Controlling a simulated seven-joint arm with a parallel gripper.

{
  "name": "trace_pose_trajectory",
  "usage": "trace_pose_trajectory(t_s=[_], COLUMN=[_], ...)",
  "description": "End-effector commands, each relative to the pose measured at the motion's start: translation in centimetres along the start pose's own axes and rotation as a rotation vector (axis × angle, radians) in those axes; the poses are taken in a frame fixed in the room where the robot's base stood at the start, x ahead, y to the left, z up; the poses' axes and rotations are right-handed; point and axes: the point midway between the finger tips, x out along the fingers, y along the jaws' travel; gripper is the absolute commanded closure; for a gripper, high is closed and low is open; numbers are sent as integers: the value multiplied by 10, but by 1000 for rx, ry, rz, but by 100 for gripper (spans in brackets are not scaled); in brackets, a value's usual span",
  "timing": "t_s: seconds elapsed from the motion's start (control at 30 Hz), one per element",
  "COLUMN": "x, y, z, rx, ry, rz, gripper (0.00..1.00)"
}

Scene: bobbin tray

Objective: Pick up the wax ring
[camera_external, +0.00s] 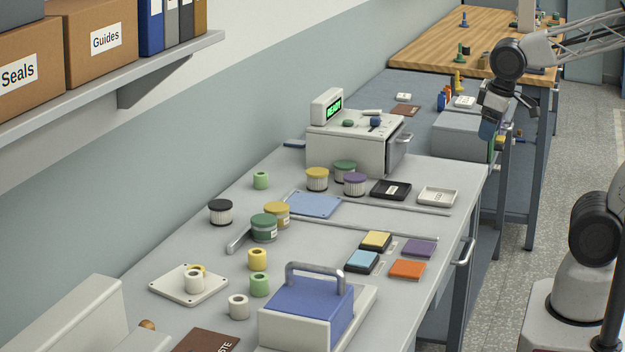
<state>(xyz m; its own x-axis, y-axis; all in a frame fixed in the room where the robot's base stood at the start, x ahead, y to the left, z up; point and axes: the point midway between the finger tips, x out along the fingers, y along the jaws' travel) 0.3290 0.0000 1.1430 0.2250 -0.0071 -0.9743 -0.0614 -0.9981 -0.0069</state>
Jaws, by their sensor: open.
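Several small ring-shaped pieces with a hole in the top are on the grey bench; none is clearly marked as the wax ring. They include a yellow one (257,259), a green one (259,284), a cream one (238,307) and another green one (261,181) farther back. My gripper (508,118) is open and seems empty, held high at the right, far from these pieces.
A blue box with a handle (308,312) stands close right of the front rings. Lidded jars (264,228), coloured pads (407,269) and a white machine (350,150) occupy the bench. A shelf (130,70) overhangs the upper left. The bench's right front edge is partly clear.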

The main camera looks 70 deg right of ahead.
Motion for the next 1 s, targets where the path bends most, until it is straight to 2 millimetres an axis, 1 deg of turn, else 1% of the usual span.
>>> trace_pose_trajectory(t_s=[0.17, 0.37, 0.53, 0.77, 1.0], x=[0, 2, 8, 22, 43], y=[-11, -31, -52, -84, -123], z=[-30, -75, -113, -163, -212], rx=[79, 207, 322, 476, 637], ry=[-17, -37, -56, -82, -108], rz=[-4, -8, -7, 0, 13], gripper=[28, 28, 28, 28, 28])
